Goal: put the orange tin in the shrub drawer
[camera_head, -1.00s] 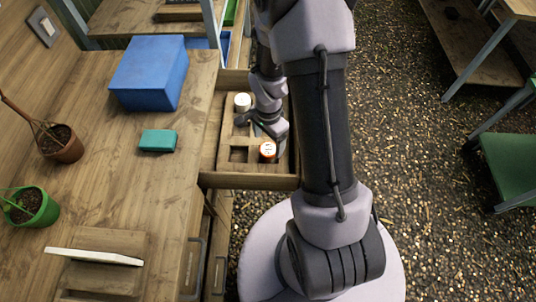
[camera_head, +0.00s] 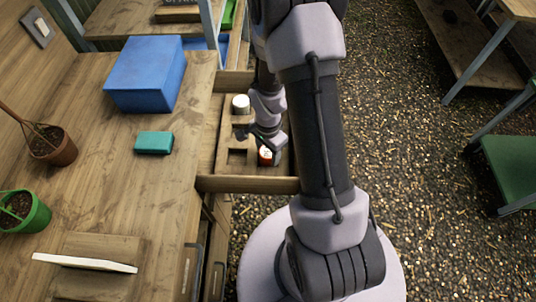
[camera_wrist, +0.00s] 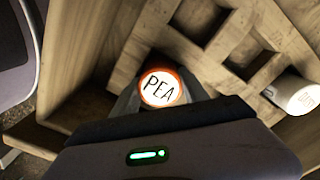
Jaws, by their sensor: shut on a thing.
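The orange tin (camera_wrist: 148,72), with a white top lettered "PEA", is between the fingers of my gripper (camera_wrist: 165,97) in the wrist view. In the head view the tin (camera_head: 263,159) shows just below my gripper (camera_head: 268,145), over the open wooden drawer (camera_head: 247,184). A wooden divider with square compartments (camera_wrist: 215,52) lies inside the drawer. The tin is at the divider's edge in the wrist view; I cannot tell its height above the drawer floor. Some compartments are empty. No drawer label is readable.
A white tin (camera_head: 240,104) stands in a far compartment of the divider; it also shows in the wrist view (camera_wrist: 294,94). The bench (camera_head: 130,200) left of the drawer holds a blue box (camera_head: 146,75), a teal block (camera_head: 154,142) and potted plants.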

